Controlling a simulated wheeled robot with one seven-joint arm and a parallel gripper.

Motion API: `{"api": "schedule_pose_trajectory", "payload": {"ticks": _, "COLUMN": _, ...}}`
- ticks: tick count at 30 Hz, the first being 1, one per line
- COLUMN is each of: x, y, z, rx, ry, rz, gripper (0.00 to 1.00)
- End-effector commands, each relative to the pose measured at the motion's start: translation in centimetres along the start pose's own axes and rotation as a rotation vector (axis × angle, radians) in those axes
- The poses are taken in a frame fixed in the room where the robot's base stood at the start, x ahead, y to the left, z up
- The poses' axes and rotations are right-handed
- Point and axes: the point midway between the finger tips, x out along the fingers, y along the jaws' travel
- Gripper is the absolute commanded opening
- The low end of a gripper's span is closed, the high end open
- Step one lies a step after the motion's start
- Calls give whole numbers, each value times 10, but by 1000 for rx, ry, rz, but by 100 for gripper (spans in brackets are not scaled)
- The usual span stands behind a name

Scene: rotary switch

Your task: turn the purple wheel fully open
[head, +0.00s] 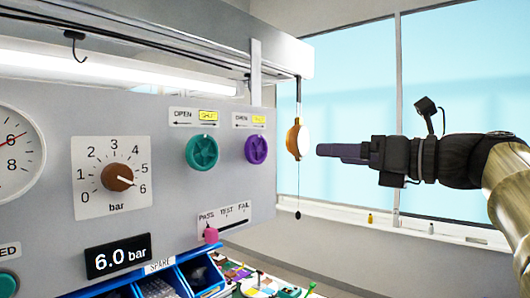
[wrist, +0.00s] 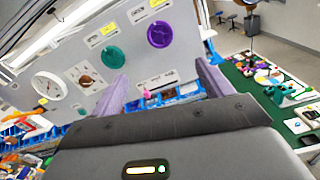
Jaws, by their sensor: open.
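The purple wheel (head: 256,149) is mounted on the grey panel, right of the teal wheel (head: 202,152). In the wrist view the purple wheel (wrist: 160,34) is at the top centre, beyond my fingertips. A small sign (head: 249,120) above it reads OPEN on the left, with a yellow patch on the right whose word is too small to read surely. My gripper (head: 322,150) is to the right of the wheel in the head view, apart from it. In the wrist view my gripper (wrist: 163,80) has its two fingers spread with nothing between them.
The panel also holds a pressure knob (head: 118,177), a pink slider (head: 211,235) and a 6.0 bar display (head: 118,256). Blue bins (head: 203,275) sit below.

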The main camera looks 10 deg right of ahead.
Motion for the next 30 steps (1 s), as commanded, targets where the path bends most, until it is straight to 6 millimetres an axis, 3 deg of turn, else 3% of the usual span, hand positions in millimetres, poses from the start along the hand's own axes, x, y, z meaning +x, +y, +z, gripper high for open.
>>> {"api": "schedule_pose_trajectory", "payload": {"ticks": 6, "x": 3, "y": 0, "z": -1, "rx": -1, "ry": 2, "rz": 0, "gripper": 79}}
{"api": "schedule_pose_trajectory", "payload": {"ticks": 11, "x": 17, "y": 0, "z": 0, "rx": -1, "ry": 4, "rz": 1, "gripper": 79}}
{"api": "schedule_pose_trajectory", "payload": {"ticks": 30, "x": 128, "y": 0, "z": 0, "rx": -1, "ry": 5, "rz": 1, "gripper": 79}}
